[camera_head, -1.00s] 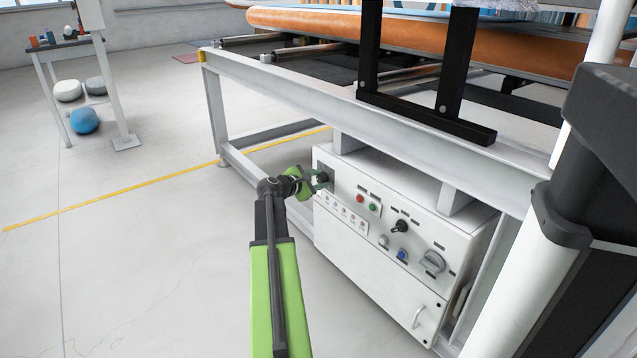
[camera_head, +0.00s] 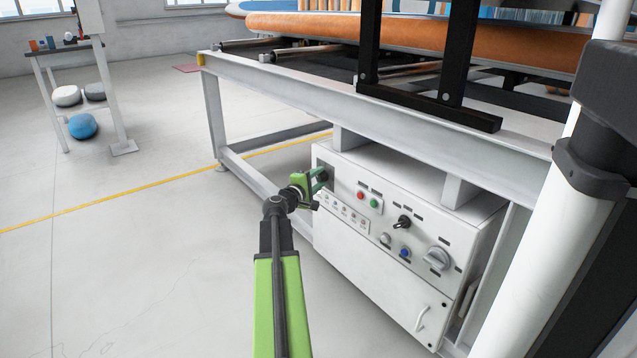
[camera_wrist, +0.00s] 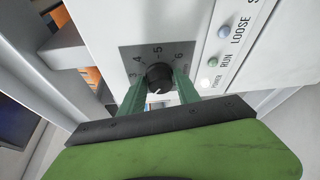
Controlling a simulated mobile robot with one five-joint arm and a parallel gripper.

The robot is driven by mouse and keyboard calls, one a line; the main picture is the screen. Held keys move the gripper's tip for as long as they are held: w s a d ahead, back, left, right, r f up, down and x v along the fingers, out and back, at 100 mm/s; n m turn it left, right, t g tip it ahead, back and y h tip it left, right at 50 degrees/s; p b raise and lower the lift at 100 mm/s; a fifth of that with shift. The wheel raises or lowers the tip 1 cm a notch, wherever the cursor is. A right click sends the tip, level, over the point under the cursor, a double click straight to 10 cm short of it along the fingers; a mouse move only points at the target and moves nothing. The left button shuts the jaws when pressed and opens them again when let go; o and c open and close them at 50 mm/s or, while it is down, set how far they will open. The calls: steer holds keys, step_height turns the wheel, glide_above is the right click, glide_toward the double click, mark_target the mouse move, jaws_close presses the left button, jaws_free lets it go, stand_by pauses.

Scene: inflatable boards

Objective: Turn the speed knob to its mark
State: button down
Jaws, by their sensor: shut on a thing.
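The speed knob (camera_wrist: 158,76) is a small black round knob on a grey dial plate (camera_wrist: 130,56) with numbers around it; 3, 4, 5 and 6 can be read, with 5 above the knob. A small white line shows at the knob's lower edge. Which number carries the mark I cannot tell. My gripper (camera_wrist: 159,85) has its two green fingers on either side of the knob, shut on it. In the head view my gripper (camera_head: 321,178) reaches the upper left corner of the white control box (camera_head: 370,255) and mostly hides the knob.
Red (camera_head: 361,195) and green (camera_head: 374,203) buttons, a black switch (camera_head: 403,222), a blue button (camera_head: 405,253) and a large grey rotary switch (camera_head: 437,259) lie right of the knob. The grey frame beam (camera_head: 300,103) runs above the box. Open floor lies left.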

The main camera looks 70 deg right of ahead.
steer(key=shift+s+d+r+m, duration=0.1)
steer(key=shift+s+m, duration=0.05)
steer(key=shift+m, duration=0.15)
steer(key=c, duration=1)
jaws_free()
steer(key=shift+c, duration=0.2)
steer(key=shift+o, duration=0.8)
